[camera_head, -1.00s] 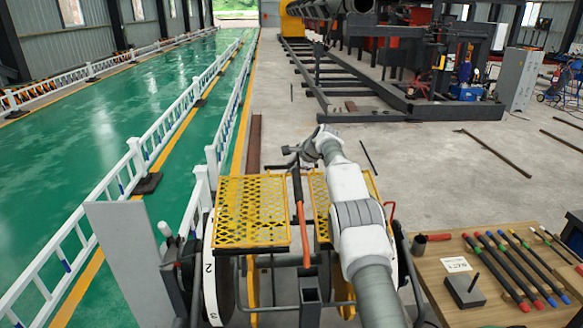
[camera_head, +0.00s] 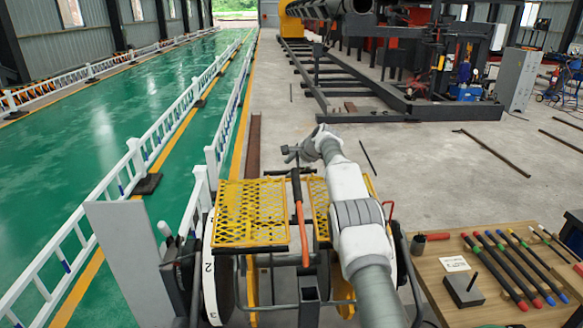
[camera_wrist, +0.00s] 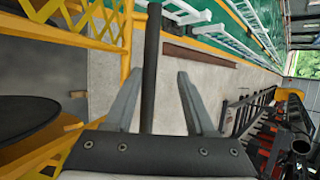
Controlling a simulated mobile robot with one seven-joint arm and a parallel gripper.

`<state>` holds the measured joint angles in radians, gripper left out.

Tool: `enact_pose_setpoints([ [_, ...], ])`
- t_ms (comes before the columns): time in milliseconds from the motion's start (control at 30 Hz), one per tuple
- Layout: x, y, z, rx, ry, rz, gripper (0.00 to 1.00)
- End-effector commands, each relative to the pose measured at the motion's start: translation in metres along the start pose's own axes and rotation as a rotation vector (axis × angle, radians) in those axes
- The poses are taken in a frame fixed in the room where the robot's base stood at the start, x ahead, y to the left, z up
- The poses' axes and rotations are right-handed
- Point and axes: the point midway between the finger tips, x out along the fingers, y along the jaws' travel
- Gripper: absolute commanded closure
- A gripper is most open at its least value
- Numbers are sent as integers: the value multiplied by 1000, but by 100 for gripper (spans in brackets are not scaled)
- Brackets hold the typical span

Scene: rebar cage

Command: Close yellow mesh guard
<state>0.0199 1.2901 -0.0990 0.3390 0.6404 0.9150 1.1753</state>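The yellow mesh guard shows as two panels in the head view. The left panel (camera_head: 250,212) lies nearly flat over the wheeled frame, and the right panel (camera_head: 319,198) is partly hidden behind my arm. My gripper (camera_head: 290,152) is just beyond the panels' far edge. In the wrist view my gripper's two fingers (camera_wrist: 157,88) are apart, with a dark upright bar (camera_wrist: 151,60) showing between them and a gap on each side. I cannot tell whether the bar touches anything. Yellow mesh (camera_wrist: 85,22) shows at the upper left of the wrist view, beside the left finger.
A dark lever with an orange-red grip (camera_head: 301,222) stands between the panels. A numbered white wheel (camera_head: 212,270) is at the left. A wooden table (camera_head: 450,285) with coloured rods is at the right. White railings (camera_head: 140,160) run along the left; open concrete floor lies beyond.

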Motion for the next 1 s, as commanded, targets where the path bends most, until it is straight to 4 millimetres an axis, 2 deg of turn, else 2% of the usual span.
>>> enact_pose_setpoints([
  [233,-7,-1,-1,0,1,-5,48],
  [500,-28,2,-2,0,1,-4,48],
  [733,-59,1,0,0,1,-3,48],
  [1000,-106,0,-1,-1,1,-3,48],
])
